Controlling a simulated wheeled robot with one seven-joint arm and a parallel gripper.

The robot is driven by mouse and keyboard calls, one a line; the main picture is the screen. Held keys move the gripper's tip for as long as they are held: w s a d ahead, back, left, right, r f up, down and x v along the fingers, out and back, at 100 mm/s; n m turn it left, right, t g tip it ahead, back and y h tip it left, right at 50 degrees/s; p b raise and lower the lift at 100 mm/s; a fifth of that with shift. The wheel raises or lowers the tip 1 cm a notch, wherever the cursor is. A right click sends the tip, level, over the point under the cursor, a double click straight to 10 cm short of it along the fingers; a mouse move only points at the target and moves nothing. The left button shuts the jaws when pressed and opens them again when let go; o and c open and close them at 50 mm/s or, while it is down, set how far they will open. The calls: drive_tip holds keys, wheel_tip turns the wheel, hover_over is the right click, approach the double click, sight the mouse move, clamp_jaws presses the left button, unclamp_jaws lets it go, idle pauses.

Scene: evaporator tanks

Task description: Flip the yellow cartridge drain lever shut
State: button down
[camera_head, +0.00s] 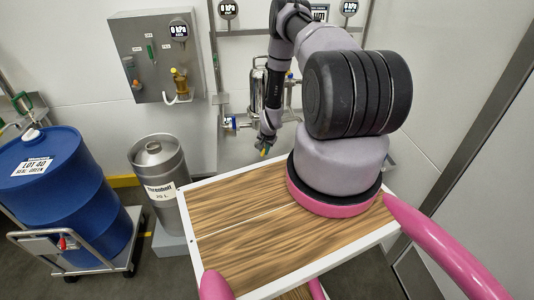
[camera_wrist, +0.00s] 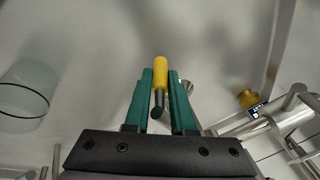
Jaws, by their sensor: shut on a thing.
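The yellow drain lever (camera_wrist: 160,72) shows in the wrist view as a yellow grip on a thin dark stem. It lies between the two green fingers of my gripper (camera_wrist: 160,88), which is shut on it. In the head view my gripper (camera_head: 265,148) hangs low in front of the wall piping, and a small yellow bit shows at its tip. A steel cartridge housing (camera_head: 257,92) stands behind my arm and is partly hidden by it. I cannot tell the lever's angle relative to the pipe.
Steel pipes (camera_wrist: 275,122) and a brass fitting (camera_wrist: 248,98) lie to the right in the wrist view. In the head view, a blue drum (camera_head: 65,195) on a cart, a steel keg (camera_head: 158,175) and a grey wall panel (camera_head: 150,55) stand to the left.

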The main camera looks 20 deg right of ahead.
drive_tip(key=y, duration=0.1)
drive_tip(key=t+y, duration=0.1)
drive_tip(key=y, duration=0.1)
drive_tip(key=a+y, duration=0.1)
drive_tip(key=shift+w+r+m+t, duration=0.25)
drive_tip(key=shift+r+m+t, duration=0.05)
drive_tip(key=shift+r+m, duration=0.1)
drive_tip(key=y, duration=0.2)
drive_tip(key=t+y, duration=0.1)
drive_tip(key=shift+w+a+r+m, duration=0.1)
drive_tip(key=shift+a+r+m, duration=0.15)
drive_tip(key=shift+r+m, duration=0.15)
drive_tip(key=shift+w+a+r+m+t+y, duration=0.15)
drive_tip(key=shift+r+t+y, duration=0.25)
drive_tip(key=shift+y, duration=0.6)
drive_tip(key=shift+s+a+r+m+t+y, duration=0.1)
drive_tip(key=shift+r+m+t+y, duration=0.3)
drive_tip(key=shift+y, duration=0.6)
drive_tip(key=shift+w+a+r+m+t+y, duration=0.2)
drive_tip(key=shift+t+y, duration=0.3)
drive_tip(key=shift+y, duration=0.5)
drive_tip(key=shift+s+r, duration=0.1)
drive_tip(key=c, duration=0.8)
unclamp_jaws()
drive_tip(key=shift+o, duration=0.2)
drive_tip(key=shift+s, duration=0.1)
drive_tip(key=shift+d, duration=0.1)
drive_tip(key=v, duration=1)
drive_tip(key=shift+s+d, duration=0.2)
drive_tip(key=shift+s, duration=0.05)
